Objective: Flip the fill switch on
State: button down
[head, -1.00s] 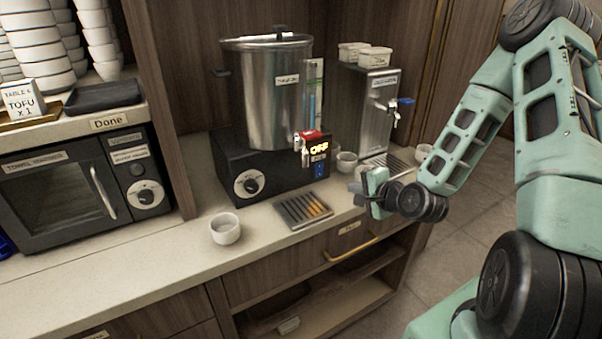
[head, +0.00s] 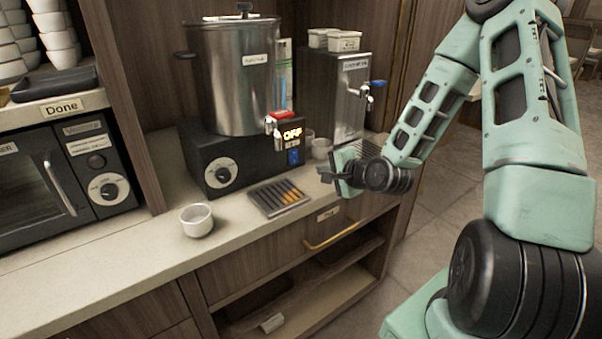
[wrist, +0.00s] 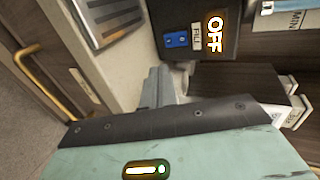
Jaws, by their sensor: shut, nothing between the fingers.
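The fill switch is a small blue rocker (head: 294,157) on the dark box at the front of the steel urn (head: 232,85). It sits under a lit display reading OFF (head: 291,133). In the wrist view the blue switch (wrist: 176,40) is beside a FILL label (wrist: 196,36) and the OFF display (wrist: 215,35). My gripper (head: 326,178) is shut and empty, in front and to the right of the switch, apart from it. In the wrist view its closed grey fingers (wrist: 158,82) point toward the panel just below the switch.
A slotted drip tray (head: 278,197) lies in front of the urn, with a white cup (head: 197,220) to its left. The front counter is mostly clear.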

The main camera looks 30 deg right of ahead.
aim_at(295, 163)
jog(key=x, duration=0.3)
jog(key=p+x, duration=0.1)
jog(key=x, duration=0.3)
jog(key=r+p+x, duration=0.1)
jog(key=x, duration=0.3)
jog(key=shift+w, duration=0.35)
jog(key=shift+w, duration=0.2)
jog(key=shift+r+p, duration=0.45)
jog(key=shift+r, duration=0.4)
